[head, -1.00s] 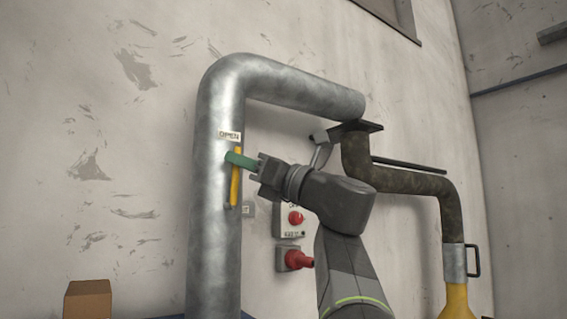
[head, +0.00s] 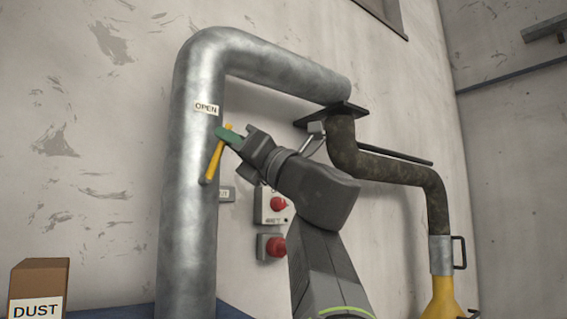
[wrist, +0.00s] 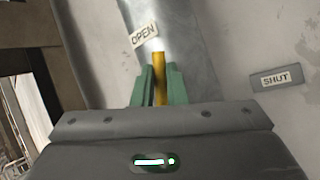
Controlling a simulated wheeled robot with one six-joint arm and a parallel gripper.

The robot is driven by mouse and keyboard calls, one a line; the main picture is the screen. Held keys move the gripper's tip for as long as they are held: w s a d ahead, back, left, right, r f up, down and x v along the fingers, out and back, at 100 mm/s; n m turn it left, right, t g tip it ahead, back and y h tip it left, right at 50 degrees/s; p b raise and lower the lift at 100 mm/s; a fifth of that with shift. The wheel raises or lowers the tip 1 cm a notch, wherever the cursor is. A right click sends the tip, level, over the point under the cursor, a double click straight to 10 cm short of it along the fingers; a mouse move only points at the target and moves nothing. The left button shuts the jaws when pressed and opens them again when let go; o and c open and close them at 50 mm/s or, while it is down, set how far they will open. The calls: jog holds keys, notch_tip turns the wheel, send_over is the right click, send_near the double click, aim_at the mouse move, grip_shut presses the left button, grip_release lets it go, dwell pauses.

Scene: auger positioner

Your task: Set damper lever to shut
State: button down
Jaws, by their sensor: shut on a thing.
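The damper lever (head: 213,163) is a yellow bar on the large grey metal pipe (head: 188,230). It is tilted, its upper end leaning right of its lower end. My gripper (head: 226,134) has green fingers shut on the lever's upper end. In the wrist view the lever (wrist: 159,75) stands between the two green fingers (wrist: 159,88). The OPEN label (head: 206,108) is on the pipe, above and left of the lever's top. The SHUT label (wrist: 276,78) is to the right in the wrist view. In the head view it is partly hidden.
Behind my arm, a box with a red button (head: 278,204) and a red knob (head: 276,245) are on the wall. A dark curved pipe (head: 390,178) runs down on the right. A cardboard box marked DUST (head: 38,280) stands at the lower left.

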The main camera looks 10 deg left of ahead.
jog(key=w+d+f+m+t+h+b, duration=0.1)
jog(key=f+m+t+h+b, duration=0.3)
jog(key=m, duration=0.9)
jog(key=w+d+f+m+t+h+b, duration=0.2)
jog(key=f+m+t+h+b, duration=0.2)
jog(key=m+t+h+b, duration=0.5)
jog(key=m+t+b, duration=0.2)
jog(key=m+b, duration=0.1)
jog(key=m, duration=0.2)
jog(key=shift+w+f+t+b, duration=0.2)
jog(key=shift+w+t+b, duration=0.05)
jog(key=shift+t+b, duration=0.15)
jog(key=c, duration=1.7)
grip_release()
jog(key=b+v, duration=0.5)
jog(key=v, duration=0.8)
jog(key=shift+s+d+f, duration=0.1)
jog(key=shift+s+f, duration=0.1)
jog(key=shift+s, duration=0.15)
jog(key=shift+w+r, duration=0.1)
